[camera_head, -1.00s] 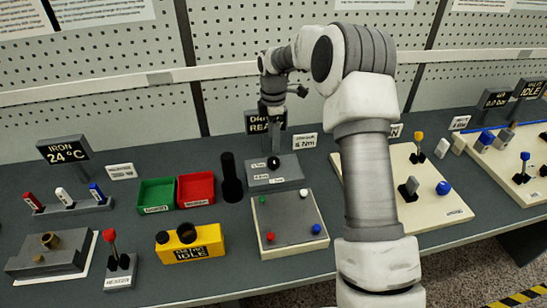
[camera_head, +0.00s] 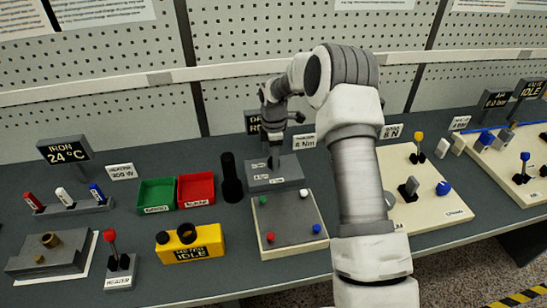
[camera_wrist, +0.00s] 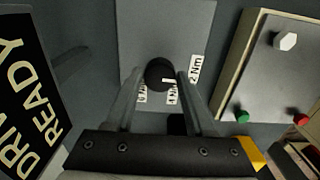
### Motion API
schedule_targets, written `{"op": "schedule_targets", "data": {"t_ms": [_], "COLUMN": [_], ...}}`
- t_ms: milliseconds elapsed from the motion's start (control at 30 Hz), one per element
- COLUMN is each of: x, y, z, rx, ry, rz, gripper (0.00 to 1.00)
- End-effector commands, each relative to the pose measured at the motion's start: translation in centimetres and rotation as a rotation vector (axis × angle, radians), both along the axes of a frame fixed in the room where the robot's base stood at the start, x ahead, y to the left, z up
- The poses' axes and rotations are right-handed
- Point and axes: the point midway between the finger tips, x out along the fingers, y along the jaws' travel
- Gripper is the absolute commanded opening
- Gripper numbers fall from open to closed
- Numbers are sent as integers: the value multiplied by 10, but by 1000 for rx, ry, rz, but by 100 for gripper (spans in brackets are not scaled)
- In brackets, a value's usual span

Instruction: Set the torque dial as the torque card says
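The torque dial (camera_wrist: 159,72) is a dark round knob on a grey plate (camera_head: 288,179); in the head view my gripper covers most of it. Labels around it in the wrist view include 2 Nm (camera_wrist: 195,68) and a partly hidden one, seemingly 4 Nm (camera_wrist: 173,95); a third is mostly covered. A pale mark on the knob lies toward its right side; its exact setting is unclear. The torque card (camera_head: 304,141) behind the plate reads 4 Nm. My gripper (camera_wrist: 160,82) is open and lowered over the dial, one finger on either side, with no firm grip visible.
A black sign (camera_wrist: 27,95) reading DRIVER READY stands close behind my gripper. A black upright cylinder (camera_head: 231,178) and red bin (camera_head: 196,204) are left of the plate. A grey panel with coloured knobs (camera_head: 260,225) lies in front.

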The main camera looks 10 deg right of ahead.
Motion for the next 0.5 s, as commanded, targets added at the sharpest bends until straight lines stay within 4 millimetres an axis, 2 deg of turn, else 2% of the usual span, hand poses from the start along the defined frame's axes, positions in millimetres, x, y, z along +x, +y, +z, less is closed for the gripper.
{"op": "schedule_targets", "data": {"t_ms": [33, 267, 500], "x": [0, 0, 0], "y": [0, 0, 0], "z": [0, 0, 0], "rx": [0, 0, 0], "ry": [0, 0, 0], "rz": [0, 0, -12], "gripper": [43, 1, 0]}}
